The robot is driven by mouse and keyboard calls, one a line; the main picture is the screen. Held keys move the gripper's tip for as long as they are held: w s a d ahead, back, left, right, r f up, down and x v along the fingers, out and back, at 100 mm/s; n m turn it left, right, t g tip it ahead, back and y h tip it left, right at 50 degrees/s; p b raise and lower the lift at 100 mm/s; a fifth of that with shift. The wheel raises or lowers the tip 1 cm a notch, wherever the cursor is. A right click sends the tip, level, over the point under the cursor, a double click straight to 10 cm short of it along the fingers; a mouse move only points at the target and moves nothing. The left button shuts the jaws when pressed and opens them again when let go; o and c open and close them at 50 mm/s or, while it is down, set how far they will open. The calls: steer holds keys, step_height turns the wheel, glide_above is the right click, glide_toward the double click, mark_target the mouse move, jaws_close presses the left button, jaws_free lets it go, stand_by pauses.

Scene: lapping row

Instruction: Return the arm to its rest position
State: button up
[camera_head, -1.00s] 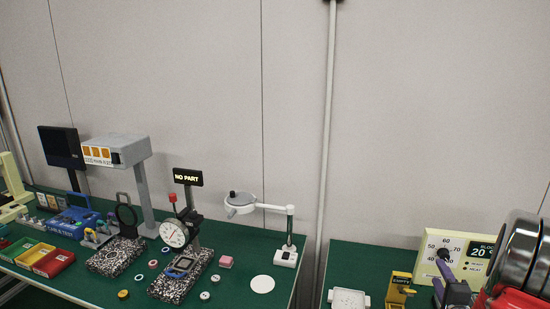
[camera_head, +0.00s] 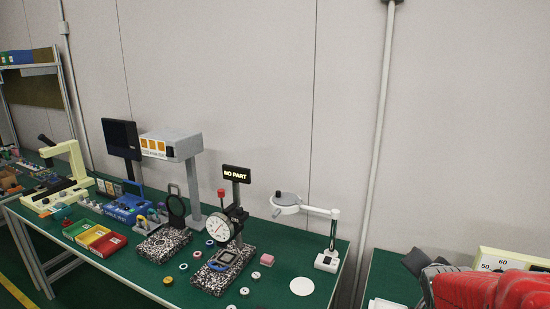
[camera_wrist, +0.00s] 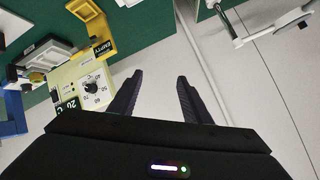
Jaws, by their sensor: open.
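My gripper (camera_wrist: 157,90) shows in the wrist view with its two dark fingers apart and nothing between them. Beyond the fingertips is the pale wall and floor area beside a green bench. A cream dial panel (camera_wrist: 92,88) lies to the left of the fingers, apart from them. In the head view a red part of my arm (camera_head: 495,290) fills the lower right corner, in front of the right bench. The fingers cannot be made out clearly there.
A yellow stand with an "EMPTY" sign (camera_wrist: 102,49) is near the dial panel. A dial gauge (camera_head: 220,229), a ring magnifier (camera_head: 286,201) and several small parts stand on the left green bench (camera_head: 125,262). A gap with a vertical pipe (camera_head: 377,150) separates the benches.

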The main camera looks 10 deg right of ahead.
steer(key=s+a+r+n+g+y, duration=0.1)
steer(key=s+a+n+g+y, duration=0.1)
steer(key=s+a+n, duration=0.4)
steer(key=s+a+r+n+g+y, duration=0.1)
steer(key=s+a+n, duration=0.5)
steer(key=s+a, duration=0.7)
steer(key=a+g+y, duration=0.1)
steer(key=a+y, duration=0.1)
steer(key=a, duration=0.5)
steer(key=shift+s+a+r, duration=0.25)
steer(key=shift+s, duration=0.15)
steer(key=shift+c, duration=1.4)
steer(key=shift+d, duration=0.1)
steer(key=shift+c, duration=0.2)
